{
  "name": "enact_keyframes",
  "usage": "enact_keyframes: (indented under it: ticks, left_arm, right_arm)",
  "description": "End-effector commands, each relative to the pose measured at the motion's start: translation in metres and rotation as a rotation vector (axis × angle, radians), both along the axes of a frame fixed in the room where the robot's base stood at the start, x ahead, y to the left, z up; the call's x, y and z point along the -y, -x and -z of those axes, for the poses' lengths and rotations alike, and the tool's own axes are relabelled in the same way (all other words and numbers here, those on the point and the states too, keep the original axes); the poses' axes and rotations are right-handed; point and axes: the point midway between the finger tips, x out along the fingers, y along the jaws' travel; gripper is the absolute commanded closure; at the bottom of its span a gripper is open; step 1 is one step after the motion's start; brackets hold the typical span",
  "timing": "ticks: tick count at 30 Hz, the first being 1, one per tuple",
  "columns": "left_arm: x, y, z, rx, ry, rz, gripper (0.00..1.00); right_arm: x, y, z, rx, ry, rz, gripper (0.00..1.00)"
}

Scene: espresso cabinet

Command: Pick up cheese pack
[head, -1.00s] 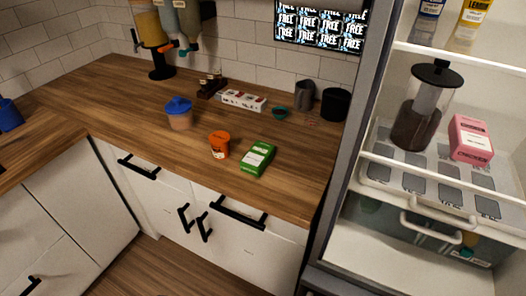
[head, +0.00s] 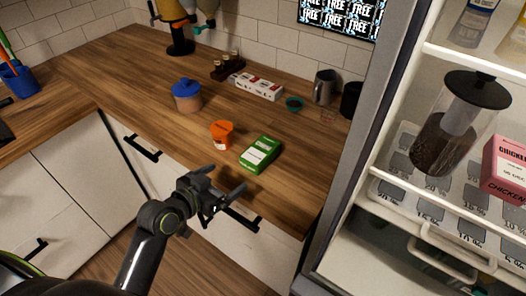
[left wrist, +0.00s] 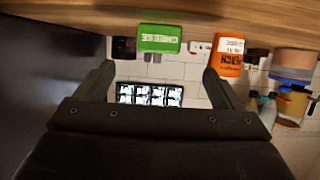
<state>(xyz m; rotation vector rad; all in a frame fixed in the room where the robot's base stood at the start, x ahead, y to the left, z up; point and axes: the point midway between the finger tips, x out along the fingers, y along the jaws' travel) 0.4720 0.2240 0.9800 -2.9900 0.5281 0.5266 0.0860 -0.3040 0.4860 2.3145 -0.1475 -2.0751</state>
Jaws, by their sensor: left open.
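A green pack (head: 260,154) with a white label lies flat on the wooden counter near its front edge. Its label is too small to read, so I cannot tell for sure that it is the cheese pack. It also shows in the left wrist view (left wrist: 160,38), where the picture is upside down, ahead of and between the fingers. My left gripper (head: 226,182) is open and empty, in front of the counter edge and apart from the pack. It also shows in the left wrist view (left wrist: 158,82). My right gripper is not in view.
An orange tub (head: 222,135) stands just left of the green pack. The open fridge (head: 385,150) at right holds a pink chicken box (head: 508,168).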

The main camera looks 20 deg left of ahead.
Motion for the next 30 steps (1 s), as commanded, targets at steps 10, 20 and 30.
enact_keyframes:
  ticks: [10, 20, 30]
  left_arm:
    - [0.020, -0.054, 0.018, -0.001, 0.002, -0.001, 0.11]
    - [0.031, -0.086, 0.032, 0.000, 0.001, -0.001, 0.11]
    - [0.041, -0.108, 0.034, -0.002, 0.002, -0.001, 0.11]
  right_arm:
    - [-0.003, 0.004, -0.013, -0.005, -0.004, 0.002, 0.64]
    - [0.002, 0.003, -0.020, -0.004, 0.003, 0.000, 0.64]
    - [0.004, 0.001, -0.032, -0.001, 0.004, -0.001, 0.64]
